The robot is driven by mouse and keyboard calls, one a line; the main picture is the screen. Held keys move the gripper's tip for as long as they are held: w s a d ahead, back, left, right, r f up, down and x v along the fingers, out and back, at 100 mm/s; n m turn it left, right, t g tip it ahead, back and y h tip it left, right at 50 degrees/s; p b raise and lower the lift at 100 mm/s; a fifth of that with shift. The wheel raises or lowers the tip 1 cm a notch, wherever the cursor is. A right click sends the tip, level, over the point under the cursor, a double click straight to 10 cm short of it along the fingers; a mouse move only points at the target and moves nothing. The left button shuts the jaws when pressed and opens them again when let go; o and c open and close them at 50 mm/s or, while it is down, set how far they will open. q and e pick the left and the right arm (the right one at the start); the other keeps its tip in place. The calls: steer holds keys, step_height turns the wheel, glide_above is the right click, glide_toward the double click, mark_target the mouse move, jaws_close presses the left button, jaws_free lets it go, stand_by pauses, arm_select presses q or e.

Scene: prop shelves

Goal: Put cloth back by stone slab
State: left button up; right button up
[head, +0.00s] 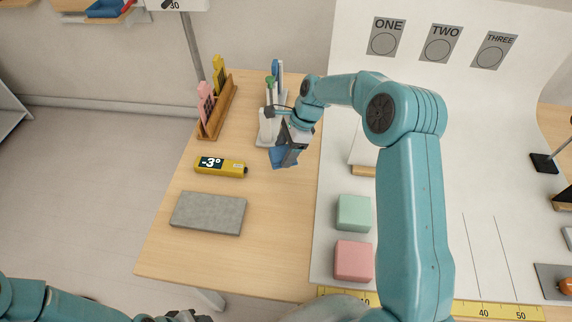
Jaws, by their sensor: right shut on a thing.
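A blue cloth (279,156) is held in my right gripper (289,156), which is shut on it above the wooden table, near the white pen holder. Part of the cloth is hidden by the gripper. The grey stone slab (208,213) lies flat at the front left of the table, apart from the cloth. My left arm shows at the bottom left; its gripper (188,316) is only partly in view at the lower edge, and its fingers cannot be made out.
A yellow device (221,167) reading -3° lies behind the slab. A wooden rack (217,108) and a pen holder (268,130) stand farther back. Green (354,213) and pink (353,260) blocks sit on the white sheet. Bare wood lies right of the slab.

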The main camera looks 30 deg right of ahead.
step_height(320, 180, down, 3)
steer(key=shift+f, duration=0.1)
step_height(320, 180, down, 4)
steer(key=shift+f+p, duration=0.2)
steer(key=shift+p, duration=0.35)
steer(key=shift+f, duration=0.25)
